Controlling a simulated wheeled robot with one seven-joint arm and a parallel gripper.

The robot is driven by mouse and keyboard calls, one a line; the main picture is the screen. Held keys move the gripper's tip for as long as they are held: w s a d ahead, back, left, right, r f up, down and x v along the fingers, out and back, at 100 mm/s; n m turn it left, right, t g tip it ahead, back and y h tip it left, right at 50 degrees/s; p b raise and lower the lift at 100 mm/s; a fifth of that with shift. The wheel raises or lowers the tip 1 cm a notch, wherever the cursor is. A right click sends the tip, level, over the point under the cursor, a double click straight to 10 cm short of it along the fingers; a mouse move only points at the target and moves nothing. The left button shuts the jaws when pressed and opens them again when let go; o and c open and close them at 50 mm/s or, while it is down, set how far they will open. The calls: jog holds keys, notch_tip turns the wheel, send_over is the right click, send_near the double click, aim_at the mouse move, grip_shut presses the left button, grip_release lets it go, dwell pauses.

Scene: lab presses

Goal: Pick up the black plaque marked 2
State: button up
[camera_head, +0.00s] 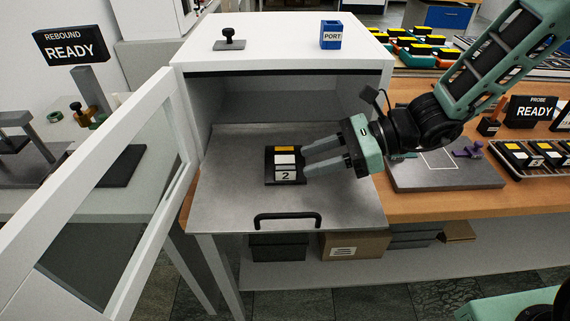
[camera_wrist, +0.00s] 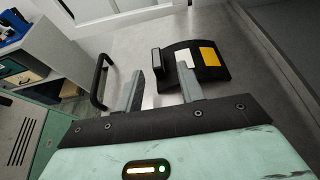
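The black plaque marked 2 (camera_head: 284,160) lies on the grey metal shelf (camera_head: 230,205) of the open white cabinet. It has a yellow patch at the back, a white patch in the middle and a plate reading 2 at the front. My gripper (camera_head: 307,161) reaches in from the right, its two fingers apart and empty, with the tips close to the plaque's right side. In the wrist view, the plaque (camera_wrist: 222,66) lies just beyond the fingertips of my gripper (camera_wrist: 162,84). Whether the fingers touch it I cannot tell.
The white cabinet (camera_head: 285,35) has its door (camera_head: 85,190) swung open to the left. A black handle (camera_head: 287,218) stands at the shelf's front edge. A black stamp (camera_head: 229,39) and a blue PORT block (camera_head: 331,34) stand on top. The shelf left of the plaque is clear.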

aim_at(294, 167)
jog(key=x, duration=0.5)
jog(key=shift+s+d+f, duration=0.1)
jog(key=shift+s+f, duration=0.05)
jog(key=shift+s, duration=0.05)
grip_shut()
